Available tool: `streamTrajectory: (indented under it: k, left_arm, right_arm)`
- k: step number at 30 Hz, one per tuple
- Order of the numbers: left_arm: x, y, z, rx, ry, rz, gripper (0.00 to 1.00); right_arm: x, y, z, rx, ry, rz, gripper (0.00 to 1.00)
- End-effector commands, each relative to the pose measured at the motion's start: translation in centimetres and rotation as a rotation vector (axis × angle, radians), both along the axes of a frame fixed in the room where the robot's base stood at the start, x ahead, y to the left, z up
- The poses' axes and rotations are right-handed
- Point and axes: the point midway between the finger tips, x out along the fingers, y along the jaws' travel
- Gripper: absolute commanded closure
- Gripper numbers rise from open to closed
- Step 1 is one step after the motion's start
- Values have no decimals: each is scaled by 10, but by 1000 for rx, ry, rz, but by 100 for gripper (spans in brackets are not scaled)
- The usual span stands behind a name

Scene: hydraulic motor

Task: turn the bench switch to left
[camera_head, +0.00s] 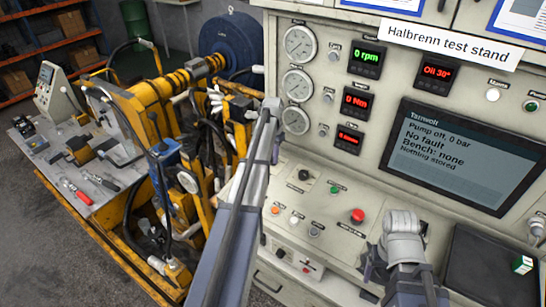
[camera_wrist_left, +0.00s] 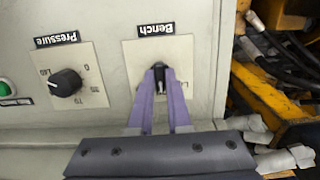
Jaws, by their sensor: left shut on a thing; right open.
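The bench switch (camera_wrist_left: 159,70) is a small black knob on a pale plate under the "Bench" label, upside down in the left wrist view. The two purple fingers of my left gripper (camera_wrist_left: 160,82) are closed on it from both sides. They cover much of the knob, so its exact pointing is hard to tell. In the head view my left gripper (camera_head: 276,150) is against the test stand's panel, and the arm hides the switch. My right gripper (camera_head: 404,268) is open and empty, low in front of the panel.
The black pressure knob (camera_wrist_left: 66,82) sits beside the bench switch; it also shows in the head view (camera_head: 303,175). A red button (camera_head: 357,215) and a screen (camera_head: 452,155) reading "Bench: none" are to the right. Yellow machinery (camera_head: 130,110) stands at left.

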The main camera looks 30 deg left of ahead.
Motion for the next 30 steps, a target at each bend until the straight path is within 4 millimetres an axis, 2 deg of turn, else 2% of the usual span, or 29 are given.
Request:
streamTrajectory:
  k: [14,30]
  left_arm:
    - [0,0,0,-8,1,52,100]
    - [0,2,0,-73,6,469,100]
  right_arm:
    - [0,0,0,0,0,0,21]
    - [0,0,-1,0,0,0,21]
